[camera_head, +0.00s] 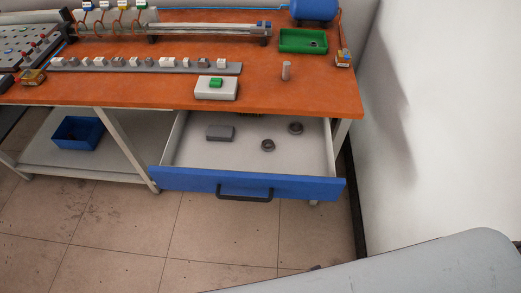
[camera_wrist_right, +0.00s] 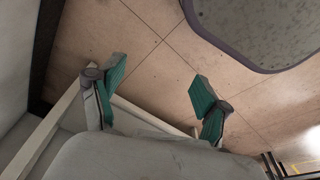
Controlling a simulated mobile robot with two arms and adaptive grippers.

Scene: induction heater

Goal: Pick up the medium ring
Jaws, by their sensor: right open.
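Two dark rings lie apart on the floor of the open drawer (camera_head: 190,180) in the head view. One ring (camera_head: 295,128) is farther back and to the right; the other ring (camera_head: 267,145) is nearer the front. They look close in size, so I cannot tell which is the medium one. My right gripper (camera_wrist_right: 159,76) is open and empty in the right wrist view, with green pads spread apart and floor tiles seen between them. No ring shows in that view. My left gripper is not in view.
A grey block (camera_head: 220,133) also lies in the drawer. The orange tabletop (camera_head: 150,90) overhangs the drawer's back. On it stand a white box with a green button (camera_head: 216,88), a small cylinder (camera_head: 286,71) and a green tray (camera_head: 303,41). A white wall (camera_head: 440,120) is at the right.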

